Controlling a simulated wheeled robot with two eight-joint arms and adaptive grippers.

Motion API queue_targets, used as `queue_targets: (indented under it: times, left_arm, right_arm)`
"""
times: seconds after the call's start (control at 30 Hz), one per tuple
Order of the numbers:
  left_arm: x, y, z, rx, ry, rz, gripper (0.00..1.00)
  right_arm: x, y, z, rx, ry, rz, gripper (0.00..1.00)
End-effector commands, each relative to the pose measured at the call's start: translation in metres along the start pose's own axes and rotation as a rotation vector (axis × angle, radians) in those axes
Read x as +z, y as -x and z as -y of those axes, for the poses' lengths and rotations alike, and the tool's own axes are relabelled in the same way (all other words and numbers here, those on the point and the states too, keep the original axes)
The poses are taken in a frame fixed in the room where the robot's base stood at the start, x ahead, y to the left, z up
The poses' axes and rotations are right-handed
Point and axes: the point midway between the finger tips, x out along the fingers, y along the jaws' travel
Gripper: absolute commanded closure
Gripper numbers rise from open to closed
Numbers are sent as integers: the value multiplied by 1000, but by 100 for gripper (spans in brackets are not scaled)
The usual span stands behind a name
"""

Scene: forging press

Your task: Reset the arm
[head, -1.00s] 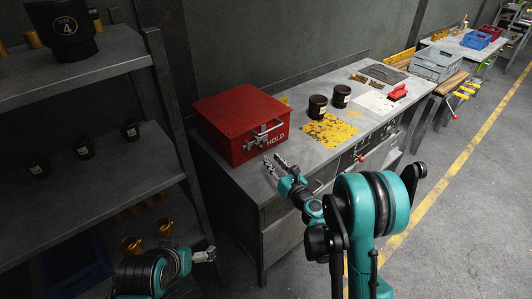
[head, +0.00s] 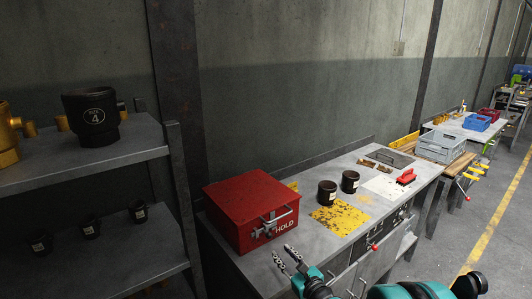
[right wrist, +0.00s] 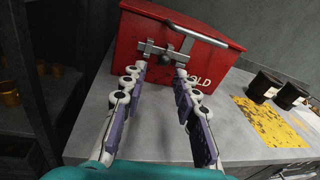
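My right gripper (head: 285,256) is in front of the red HOLD box (head: 250,207), low in the head view. In the right wrist view its two fingers (right wrist: 161,78) are spread apart with nothing between them. The box is shut and stands on the grey bench (head: 262,270). Its metal latch and handle (right wrist: 168,50) lie just beyond the fingertips. I cannot tell for sure whether the fingers touch the box, but they look apart from it. My left gripper is outside both present views.
A shelf rack (head: 100,165) on the left holds black cups, including a large one marked 4 (head: 92,117). Two dark cups (head: 327,192) stand by a yellow patch (head: 337,218) on the bench. A red-handled tool (head: 406,177) lies further right. Floor (head: 450,230) is open at right.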

Motion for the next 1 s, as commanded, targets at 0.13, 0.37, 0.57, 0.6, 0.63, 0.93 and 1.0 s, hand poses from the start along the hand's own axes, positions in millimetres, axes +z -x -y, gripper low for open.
queue_targets:
  times: [0.13,0.37,0.57,0.6,0.63,0.93,1.0]
  left_arm:
    - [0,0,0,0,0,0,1]
    - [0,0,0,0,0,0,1]
    - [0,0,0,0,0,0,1]
    - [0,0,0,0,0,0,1]
    - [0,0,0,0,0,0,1]
    - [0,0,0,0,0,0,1]
    - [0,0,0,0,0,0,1]
  right_arm:
    - [28,27,-20,87,447,-105,70]
    - [40,94,-45,300,1161,-267,70]
    - [28,175,-55,572,1740,-389,70]
    - [23,193,-55,639,1848,-410,70]
    - [20,206,-55,690,1927,-426,70]
    - [-6,305,-45,1134,2421,-509,70]
    - [-9,314,-43,1183,2461,-513,70]
